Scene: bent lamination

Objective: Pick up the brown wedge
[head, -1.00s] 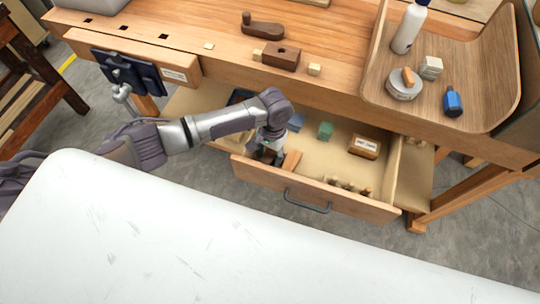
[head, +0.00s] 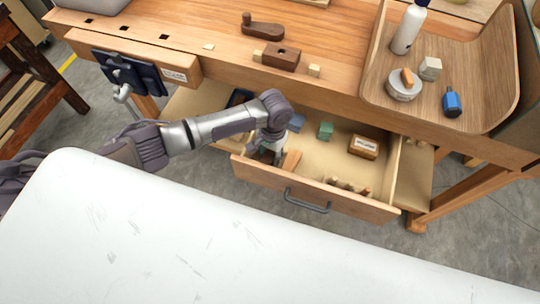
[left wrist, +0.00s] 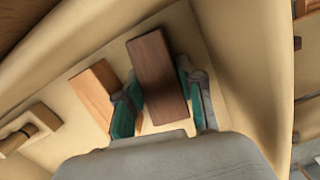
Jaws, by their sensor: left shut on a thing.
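The brown wedge (left wrist: 158,72) is a dark brown wooden piece between the two green-padded fingers of my left gripper (left wrist: 158,92) in the left wrist view. The gripper is shut on it, with a pad against each long side. In the head view my left gripper (head: 266,152) is down inside the open drawer, near its left end, and hides most of the wedge. My right gripper is in neither view.
A lighter orange-brown block (left wrist: 93,92) lies beside the left finger; it also shows in the head view (head: 291,161). The drawer (head: 330,202) also holds a green block (head: 325,130), a blue-grey block (head: 296,122) and a labelled box (head: 363,147). The workbench (head: 200,25) stands behind.

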